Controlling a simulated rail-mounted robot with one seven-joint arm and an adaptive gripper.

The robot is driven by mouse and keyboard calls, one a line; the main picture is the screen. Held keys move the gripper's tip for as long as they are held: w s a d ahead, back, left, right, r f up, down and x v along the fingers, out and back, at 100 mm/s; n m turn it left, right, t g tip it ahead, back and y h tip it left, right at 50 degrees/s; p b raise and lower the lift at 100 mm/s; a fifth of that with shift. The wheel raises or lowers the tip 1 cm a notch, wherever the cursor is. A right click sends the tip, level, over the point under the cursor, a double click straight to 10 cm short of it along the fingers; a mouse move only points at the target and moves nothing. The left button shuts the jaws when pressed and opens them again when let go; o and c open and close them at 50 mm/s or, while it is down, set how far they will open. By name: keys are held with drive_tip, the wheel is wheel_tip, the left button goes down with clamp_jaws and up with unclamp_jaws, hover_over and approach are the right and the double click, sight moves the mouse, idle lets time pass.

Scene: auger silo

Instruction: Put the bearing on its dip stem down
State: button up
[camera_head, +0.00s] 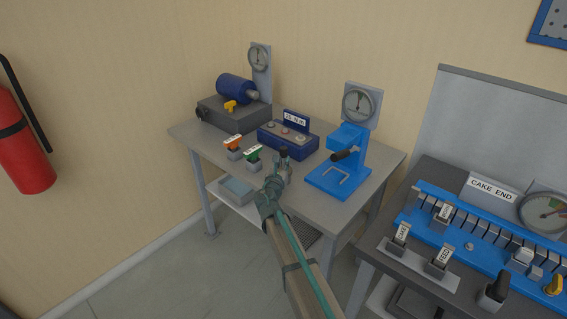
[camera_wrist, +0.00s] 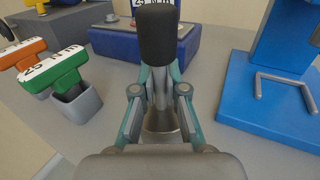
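My gripper (camera_head: 283,157) is above the front middle of the grey table, in front of the blue box and left of the blue press. I cannot make out a bearing or a dip stem. The blue box (camera_head: 290,140) has several small round fittings on top and an upright "25 N m" sign. The blue press (camera_head: 340,173) has a gauge and a black-handled lever.
An orange-handled tool (camera_head: 232,142) and a green-handled tool (camera_head: 253,153) stand in grey holders, left of my gripper. A grey block (camera_head: 235,109) with a blue motor stands behind. At the right is a bench with a blue "CAKE END" rack (camera_head: 490,215).

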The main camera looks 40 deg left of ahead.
drive_tip(key=o, duration=0.4)
drive_tip(key=shift+r, duration=0.2)
drive_tip(key=b+v, duration=0.2)
drive_tip(key=v, duration=1)
